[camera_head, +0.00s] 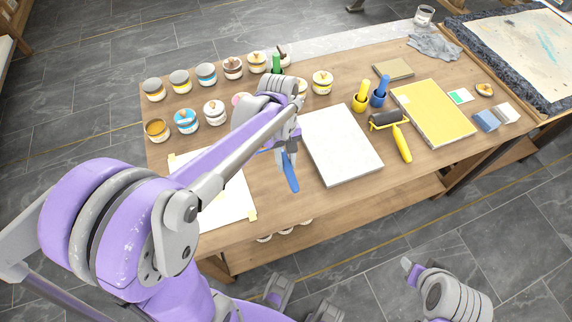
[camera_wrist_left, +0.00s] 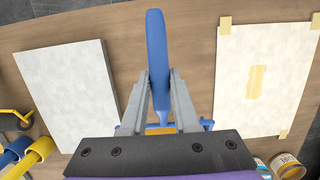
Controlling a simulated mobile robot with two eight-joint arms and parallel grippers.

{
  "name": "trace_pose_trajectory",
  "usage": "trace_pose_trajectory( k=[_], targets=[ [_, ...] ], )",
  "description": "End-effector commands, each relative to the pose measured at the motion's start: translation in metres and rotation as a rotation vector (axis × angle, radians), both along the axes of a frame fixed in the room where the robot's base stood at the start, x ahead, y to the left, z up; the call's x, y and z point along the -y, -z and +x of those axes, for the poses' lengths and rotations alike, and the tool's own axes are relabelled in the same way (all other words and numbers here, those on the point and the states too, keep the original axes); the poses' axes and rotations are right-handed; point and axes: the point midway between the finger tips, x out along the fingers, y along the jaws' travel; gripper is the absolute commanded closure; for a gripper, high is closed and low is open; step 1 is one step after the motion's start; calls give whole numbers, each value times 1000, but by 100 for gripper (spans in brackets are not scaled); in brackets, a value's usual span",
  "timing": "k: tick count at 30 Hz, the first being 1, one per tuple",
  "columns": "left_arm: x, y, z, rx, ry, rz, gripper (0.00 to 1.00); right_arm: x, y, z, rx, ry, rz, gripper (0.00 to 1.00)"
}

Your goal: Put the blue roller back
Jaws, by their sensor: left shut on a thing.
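The blue roller (camera_head: 291,172) is held in my left gripper (camera_head: 286,152), above the worktable between the grey-white slab and the taped sheet. In the left wrist view, its blue handle (camera_wrist_left: 156,48) stands between the two fingers of my left gripper (camera_wrist_left: 158,92), pointing away from the palm. Part of its blue frame shows beside the right finger; its drum is mostly hidden behind the gripper. A yellow-handled roller with a dark drum (camera_head: 386,121) lies on the table to the right. Part of my right arm shows at the lower right; its fingers are not clear.
A grey-white slab (camera_head: 341,145) lies right of the gripper. A taped white sheet (camera_head: 222,205) lies to its left. Several ink jars (camera_head: 186,121) stand along the back left.

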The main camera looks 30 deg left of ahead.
Motion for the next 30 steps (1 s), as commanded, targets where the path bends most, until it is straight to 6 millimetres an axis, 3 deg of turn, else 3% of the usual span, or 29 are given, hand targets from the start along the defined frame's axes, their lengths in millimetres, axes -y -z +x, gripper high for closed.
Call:
trace_pose_trajectory(
  k=[8,24,30],
  targets=[
    [0,13,-1,1,-10,3,100,0,11,-2,-4,0,0,50],
    [0,73,-1,1,-7,3,100,0,57,-9,-20,0,0,50],
    [0,81,-1,2,-7,3,100,0,63,-9,-22,0,0,50]
  ],
)
